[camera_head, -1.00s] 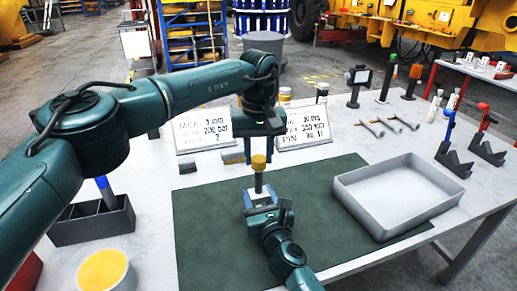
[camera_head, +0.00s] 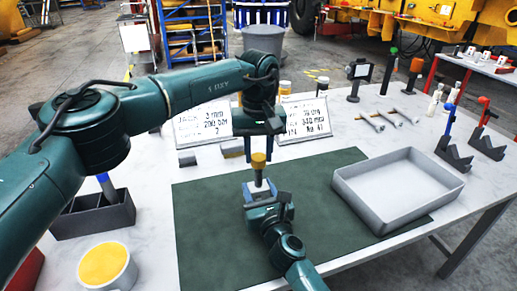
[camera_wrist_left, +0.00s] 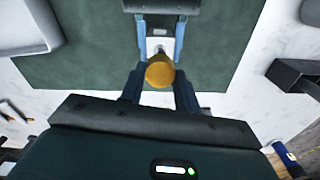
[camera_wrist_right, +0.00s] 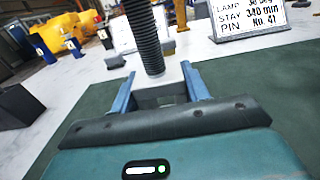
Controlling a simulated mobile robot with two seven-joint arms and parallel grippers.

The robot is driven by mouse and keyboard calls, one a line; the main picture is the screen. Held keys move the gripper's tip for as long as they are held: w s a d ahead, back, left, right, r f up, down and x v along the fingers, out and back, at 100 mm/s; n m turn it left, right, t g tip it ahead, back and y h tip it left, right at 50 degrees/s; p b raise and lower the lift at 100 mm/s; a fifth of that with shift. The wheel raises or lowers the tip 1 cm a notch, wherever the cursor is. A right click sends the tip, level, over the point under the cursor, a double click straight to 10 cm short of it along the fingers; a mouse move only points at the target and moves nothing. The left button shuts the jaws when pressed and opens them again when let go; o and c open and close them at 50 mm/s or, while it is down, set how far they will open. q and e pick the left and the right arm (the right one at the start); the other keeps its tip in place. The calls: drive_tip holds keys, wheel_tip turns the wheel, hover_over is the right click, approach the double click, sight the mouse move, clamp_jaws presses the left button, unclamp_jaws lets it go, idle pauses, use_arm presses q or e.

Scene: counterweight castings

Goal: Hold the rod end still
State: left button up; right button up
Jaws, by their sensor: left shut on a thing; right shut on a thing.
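A dark upright rod (camera_head: 258,177) with a yellow cap (camera_head: 258,160) stands above the green mat. My left gripper (camera_head: 260,152) comes from above and is shut at the cap, which also shows between its fingers in the left wrist view (camera_wrist_left: 160,72). My right gripper (camera_head: 258,192) is below it, shut on a light grey rod end (camera_head: 257,185). In the right wrist view the rod is black and ribbed (camera_wrist_right: 146,40), and its lower tip meets the grey rod end (camera_wrist_right: 165,82) between the fingers. Whether the thread is engaged cannot be told.
A grey tray (camera_head: 430,221) lies on the mat's (camera_head: 200,235) right part. Two sign boards (camera_head: 304,117) stand behind. A dark divided bin (camera_head: 95,225) and a yellow-topped tub (camera_head: 105,265) are at left. V-shaped stands (camera_head: 454,153) are at right.

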use_arm(q)
drive_tip(key=shift+f, duration=0.3)
drive_tip(key=m, duration=0.6)
drive_tip(key=shift+m, duration=0.4)
drive_tip(key=o, duration=0.9)
drive_tip(key=shift+o, duration=0.2)
drive_tip(key=shift+r, duration=2.25)
